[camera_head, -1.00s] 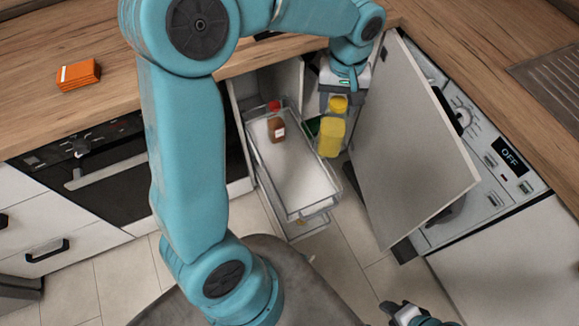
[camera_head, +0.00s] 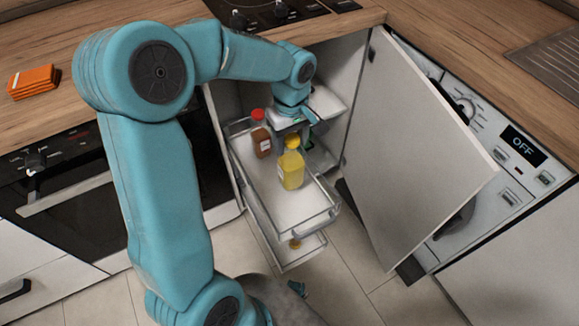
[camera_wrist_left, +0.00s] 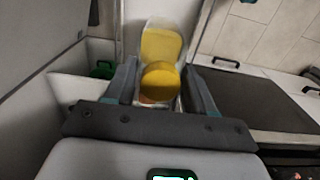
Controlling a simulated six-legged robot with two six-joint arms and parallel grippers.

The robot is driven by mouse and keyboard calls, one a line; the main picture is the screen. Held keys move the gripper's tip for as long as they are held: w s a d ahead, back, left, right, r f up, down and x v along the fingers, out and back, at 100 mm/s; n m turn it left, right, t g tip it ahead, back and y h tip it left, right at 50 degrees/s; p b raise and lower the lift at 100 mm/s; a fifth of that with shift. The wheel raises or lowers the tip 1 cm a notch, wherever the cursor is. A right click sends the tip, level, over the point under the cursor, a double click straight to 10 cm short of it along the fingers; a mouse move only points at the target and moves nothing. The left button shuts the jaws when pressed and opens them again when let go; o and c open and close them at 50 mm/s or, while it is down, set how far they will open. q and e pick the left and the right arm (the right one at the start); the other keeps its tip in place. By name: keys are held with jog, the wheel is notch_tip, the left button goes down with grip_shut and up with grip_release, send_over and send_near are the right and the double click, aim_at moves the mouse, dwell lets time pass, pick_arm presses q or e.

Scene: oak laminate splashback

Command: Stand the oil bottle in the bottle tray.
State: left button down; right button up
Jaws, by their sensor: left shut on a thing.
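The oil bottle (camera_head: 291,171) is yellow with a yellow cap and a pale label. My left gripper (camera_head: 290,143) is shut on it near its neck, and the bottle hangs about upright. In the left wrist view the bottle (camera_wrist_left: 161,48) sits between the two fingers (camera_wrist_left: 160,88). The bottle tray (camera_head: 310,219) is the upper pull-out shelf with a white floor and clear rails. The bottle shows over its middle; I cannot tell whether its base touches the floor. My right gripper is out of view.
A brown bottle with a red cap (camera_head: 262,143) stands in the tray, left of the oil bottle. An open cabinet door (camera_head: 420,150) is to the right. The tray's front is clear.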

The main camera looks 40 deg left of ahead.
pick_arm(q)
notch_tip(320, 180, down, 9)
jog(key=shift+f+b, duration=0.15)
jog(key=shift+b, duration=0.65)
jog(key=shift+f, duration=0.2)
jog(key=shift+c, duration=1.9)
grip_release()
jog(key=shift+r, duration=0.15)
jog(key=shift+r, duration=0.35)
notch_tip(320, 180, up, 11)
jog(key=p, duration=0.2)
jog(key=shift+r+p, duration=0.2)
jog(key=shift+p, duration=0.1)
